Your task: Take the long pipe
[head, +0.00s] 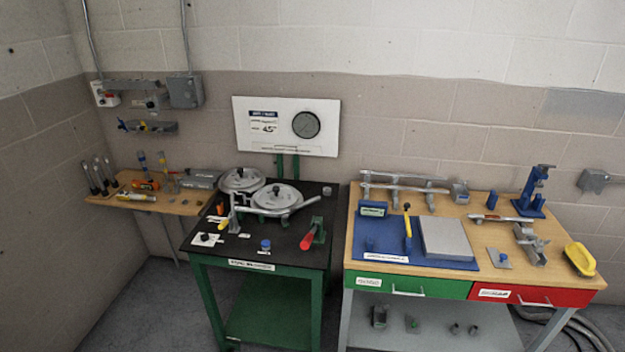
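Long grey pipes (405,187) lie level along the back left of the wooden workbench on the right, on short grey supports. At this size I cannot tell how many separate pipes there are or which is longest. A shorter grey bar or tool (500,218) lies on the same bench, right of the middle. Neither of my grippers is in view.
Grey floor shows in front.

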